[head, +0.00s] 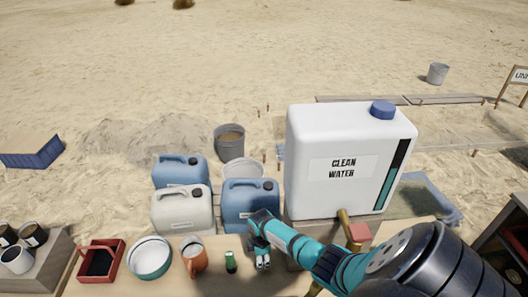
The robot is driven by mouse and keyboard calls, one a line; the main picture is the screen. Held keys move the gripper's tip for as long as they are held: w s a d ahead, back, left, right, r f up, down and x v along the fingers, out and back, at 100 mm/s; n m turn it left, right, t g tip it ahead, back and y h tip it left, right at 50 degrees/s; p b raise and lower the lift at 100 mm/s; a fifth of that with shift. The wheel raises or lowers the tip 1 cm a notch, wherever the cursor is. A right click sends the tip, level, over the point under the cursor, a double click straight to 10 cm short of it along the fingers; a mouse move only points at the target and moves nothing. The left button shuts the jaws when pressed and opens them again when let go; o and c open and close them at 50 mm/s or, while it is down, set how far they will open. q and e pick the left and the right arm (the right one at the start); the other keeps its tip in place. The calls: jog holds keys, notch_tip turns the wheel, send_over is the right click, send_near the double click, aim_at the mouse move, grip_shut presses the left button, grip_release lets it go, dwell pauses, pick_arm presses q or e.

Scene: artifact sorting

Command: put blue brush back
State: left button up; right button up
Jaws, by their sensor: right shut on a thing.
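My right gripper (263,261) hangs low over the front table (290,280), its arm coming in from the lower right. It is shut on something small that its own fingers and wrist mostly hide. I cannot make out the shape or colour of what it holds. No blue brush shows clearly anywhere in the head view. A small green item with a dark top (231,262) stands just left of the gripper, apart from it. My left gripper is not in view.
On the table's left are an orange mug (194,258), a white-and-green bowl (149,258) and a red tray (98,262). Behind stand a blue jerrycan (249,203), a grey jerrycan (182,212) and a large white water tank (345,150). A brass tap (344,222) juts out right of the gripper.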

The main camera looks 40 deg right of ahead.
jog(key=o, duration=0.8)
jog(key=shift+a+r, duration=0.1)
jog(key=shift+a, duration=0.2)
jog(key=shift+o, duration=1.2)
jog(key=shift+a+r, duration=0.1)
jog(key=shift+a, duration=0.15)
jog(key=shift+o, duration=0.3)
jog(key=shift+d, duration=0.1)
jog(key=shift+d+r, duration=0.1)
jog(key=shift+r, duration=0.3)
notch_tip(320, 180, up, 10)
jog(key=shift+r, duration=0.55)
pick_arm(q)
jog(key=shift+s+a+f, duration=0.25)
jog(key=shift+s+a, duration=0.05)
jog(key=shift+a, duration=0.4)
